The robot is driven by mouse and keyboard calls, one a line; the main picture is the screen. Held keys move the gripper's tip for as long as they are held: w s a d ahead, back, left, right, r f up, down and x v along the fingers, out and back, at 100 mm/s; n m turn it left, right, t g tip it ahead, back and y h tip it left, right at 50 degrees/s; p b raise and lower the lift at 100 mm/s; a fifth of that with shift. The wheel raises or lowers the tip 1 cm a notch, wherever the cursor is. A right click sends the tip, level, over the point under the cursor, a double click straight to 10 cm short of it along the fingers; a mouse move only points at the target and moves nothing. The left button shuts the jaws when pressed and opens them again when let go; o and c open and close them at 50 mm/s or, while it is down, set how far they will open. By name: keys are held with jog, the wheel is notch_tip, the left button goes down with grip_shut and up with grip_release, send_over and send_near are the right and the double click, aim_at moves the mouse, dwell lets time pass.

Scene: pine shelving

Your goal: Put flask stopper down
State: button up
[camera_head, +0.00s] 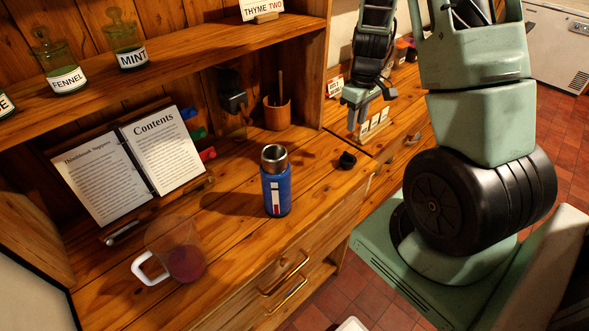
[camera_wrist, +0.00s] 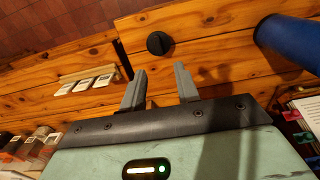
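The flask stopper, a small black round cap (camera_head: 347,160), sits on the wooden counter to the right of the blue flask (camera_head: 276,184). The flask stands upright with its metal mouth uncovered. My gripper (camera_head: 358,121) is above the counter, just behind and above the stopper. In the wrist view the stopper (camera_wrist: 159,43) lies on the wood beyond the fingertips, apart from them. My gripper's two fingers (camera_wrist: 160,80) are spread with nothing between them. The flask (camera_wrist: 290,42) also shows at the upper right of the wrist view.
A glass jug (camera_head: 178,252) with dark red contents stands at the front left. An open book (camera_head: 130,160) leans on a stand behind it. A wooden cup (camera_head: 277,114) is near the back. A label holder (camera_head: 374,127) sits beside my gripper. Counter around the stopper is clear.

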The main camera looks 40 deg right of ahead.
jog(key=a+r+n, duration=0.1)
jog(key=a+r, duration=0.1)
jog(key=a, duration=0.6)
jog(key=w+a+r+n+y, duration=0.1)
jog(key=a+r, duration=0.1)
jog(key=a, duration=0.5)
jog(key=a+r, duration=0.3)
jog(key=a, duration=0.5)
jog(key=shift+w+a+n+y, duration=0.15)
jog(key=shift+a+n+y, duration=0.15)
jog(key=shift+a+n, duration=0.1)
jog(key=s+a+r+n, duration=0.2)
jog(key=s+a, duration=0.6)
jog(key=s, duration=0.1)
jog(key=s+a+r+n+h, duration=0.1)
jog(key=s+a+r+n, duration=0.1)
jog(key=s+a, duration=0.7)
jog(key=shift+r, duration=0.85)
jog(key=shift+w+a, duration=0.1)
